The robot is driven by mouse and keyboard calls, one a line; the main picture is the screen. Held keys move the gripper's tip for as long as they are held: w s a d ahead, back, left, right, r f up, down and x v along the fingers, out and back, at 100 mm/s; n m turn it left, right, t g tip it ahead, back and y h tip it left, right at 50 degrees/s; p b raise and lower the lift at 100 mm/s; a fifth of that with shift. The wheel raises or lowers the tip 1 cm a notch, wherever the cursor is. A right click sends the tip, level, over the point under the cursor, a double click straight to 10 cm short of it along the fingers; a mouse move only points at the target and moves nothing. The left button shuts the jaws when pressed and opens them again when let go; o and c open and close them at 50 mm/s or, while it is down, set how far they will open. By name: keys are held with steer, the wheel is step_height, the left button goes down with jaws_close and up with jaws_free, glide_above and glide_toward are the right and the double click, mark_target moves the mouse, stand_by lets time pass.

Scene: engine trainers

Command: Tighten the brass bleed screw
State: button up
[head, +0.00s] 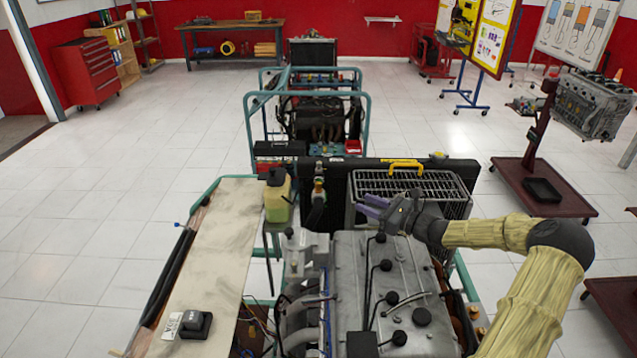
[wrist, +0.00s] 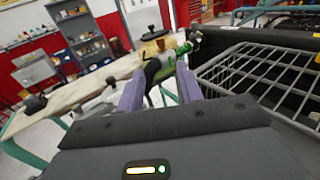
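A small upright fitting (head: 319,184) with brass-coloured and greenish parts stands on top of a black hose (head: 317,212) at the engine's front. I take it to hold the brass bleed screw, but the screw is too small to make out clearly. My gripper (head: 369,205) has two purple fingers, held apart and empty. It is to the right of the fitting, above the engine's front edge, and points left. In the wrist view, a green and metal fitting (wrist: 184,52) shows beyond the fingertips of my gripper (wrist: 158,92), apart from them.
A yellowish coolant tank (head: 277,198) with a dark cap stands left of the fitting. A wire rack (head: 412,184) with a yellow handle lies behind my gripper. The grey engine cover (head: 390,275) is below. A pale board (head: 215,250) at left carries a black object (head: 196,324).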

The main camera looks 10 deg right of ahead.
mark_target(319, 183)
steer(key=p+x, duration=0.7)
steer(key=x, duration=1)
steer(key=shift+w+a, duration=0.15)
steer(key=shift+w+f, duration=0.2)
steer(key=shift+s+r, duration=0.1)
steer(key=shift+s, duration=0.1)
steer(key=shift+c, duration=1)
jaws_close()
